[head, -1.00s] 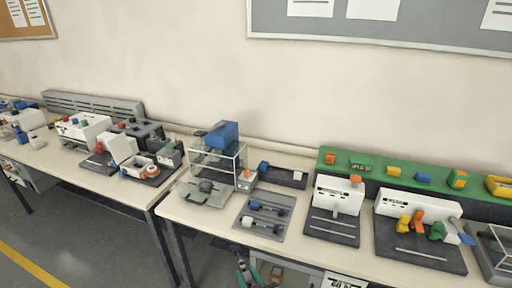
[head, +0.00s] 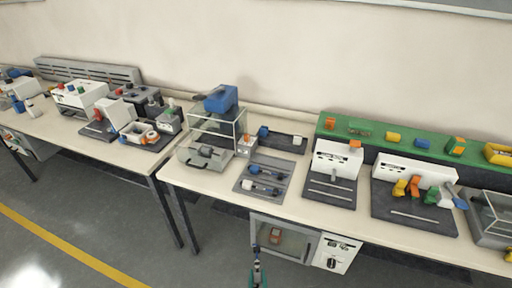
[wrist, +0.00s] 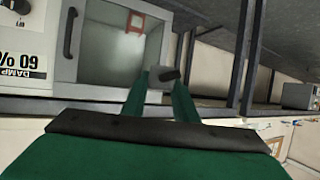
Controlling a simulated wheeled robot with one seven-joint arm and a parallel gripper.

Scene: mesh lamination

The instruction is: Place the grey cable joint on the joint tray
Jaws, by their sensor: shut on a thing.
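My gripper (head: 256,264) is low in front of the bench, at the bottom of the head view, beside the under-bench cabinet. In the wrist view its green fingers are closed on a small grey piece with a dark end (wrist: 162,73), which looks like the grey cable joint. It is held clear of the bench, and the fingers hide part of it. The joint tray (head: 258,199) appears to be the grey tray on the bench above. Two joints with blue, black and white parts lie in it, and bare tray shows around them.
The under-bench cabinet (head: 284,242) has a glass front with a reddish thing inside and a "60 %" panel (wrist: 24,58). A glass-sided press (head: 214,128) stands left of the tray, a white machine (head: 337,157) right. A bench leg (head: 185,215) stands left of my gripper.

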